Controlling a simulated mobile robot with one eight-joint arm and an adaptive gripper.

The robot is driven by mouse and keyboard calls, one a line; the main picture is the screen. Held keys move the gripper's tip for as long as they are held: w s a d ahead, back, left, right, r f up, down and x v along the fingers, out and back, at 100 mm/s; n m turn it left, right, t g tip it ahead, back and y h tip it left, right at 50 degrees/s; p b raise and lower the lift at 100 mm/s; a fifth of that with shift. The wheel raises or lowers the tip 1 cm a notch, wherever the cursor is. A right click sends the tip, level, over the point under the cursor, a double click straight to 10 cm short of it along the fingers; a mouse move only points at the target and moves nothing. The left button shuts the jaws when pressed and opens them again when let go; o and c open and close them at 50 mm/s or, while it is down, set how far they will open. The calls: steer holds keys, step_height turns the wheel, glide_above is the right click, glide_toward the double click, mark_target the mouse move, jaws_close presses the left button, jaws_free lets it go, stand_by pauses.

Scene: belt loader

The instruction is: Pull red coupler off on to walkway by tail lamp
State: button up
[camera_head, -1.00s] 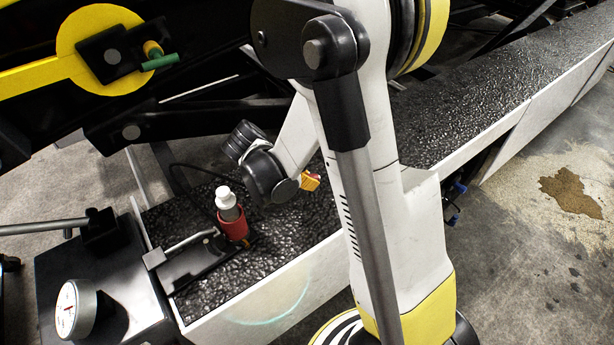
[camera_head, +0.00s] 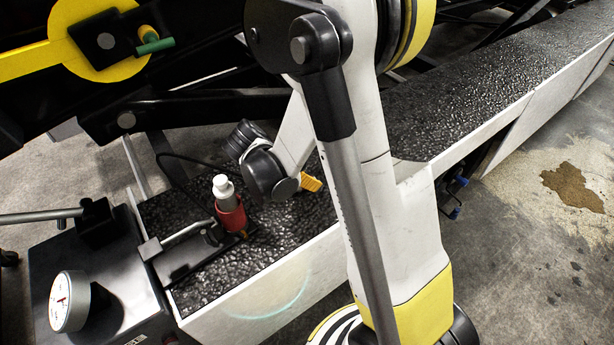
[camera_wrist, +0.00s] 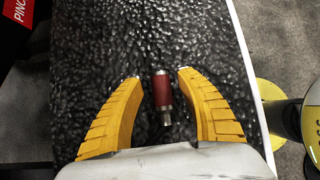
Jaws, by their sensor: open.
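In the wrist view a red cylinder with metal ends (camera_wrist: 162,90), looking like a coupler, is on or over the black rough walkway (camera_wrist: 215,30). My gripper (camera_wrist: 156,74) is open, one yellow finger on each side of it, with gaps on both sides. In the head view my gripper's finger (camera_head: 312,184) shows only partly behind my arm, which hides that cylinder. Left of my wrist, a red sleeve (camera_head: 231,216) surrounds a grey, white-capped fitting (camera_head: 223,188). Which red piece is the task's coupler I cannot tell. I cannot make out a tail lamp.
A dark box with a white dial gauge (camera_head: 70,301) and a metal lever (camera_head: 40,216) stands at the left. Dark loader beams and a yellow disc (camera_head: 70,38) with a green peg are above. The walkway (camera_head: 500,75) runs clear to the upper right.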

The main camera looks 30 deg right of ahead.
steer(key=v, duration=1.2)
steer(key=shift+s+r, duration=0.1)
